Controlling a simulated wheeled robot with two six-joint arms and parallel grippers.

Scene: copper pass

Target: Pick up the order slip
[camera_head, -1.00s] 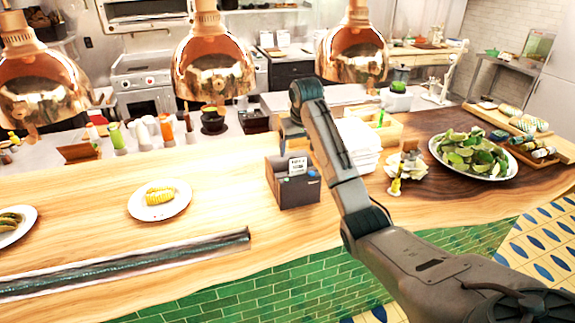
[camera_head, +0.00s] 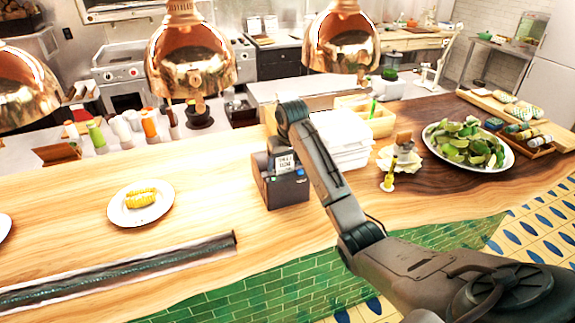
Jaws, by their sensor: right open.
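The order slip (camera_head: 286,162) is a small white paper with dark print, standing upright in the top of a dark box-like ticket printer (camera_head: 287,191) on the wooden counter. My right arm comes in from the lower right, and its wrist is above and just behind the printer. My right gripper (camera_head: 274,150) points down close beside the slip, on its left. It is open, and its fingers are partly hidden by the printer and slip. I cannot tell whether it touches the slip. My left gripper is not in view.
A stack of white napkins (camera_head: 345,140) stands right of the printer, partly behind my arm. A plate of corn (camera_head: 119,217) is at left, and a plate of lime wedges (camera_head: 502,170) at right. Copper heat lamps (camera_head: 190,60) hang above the counter.

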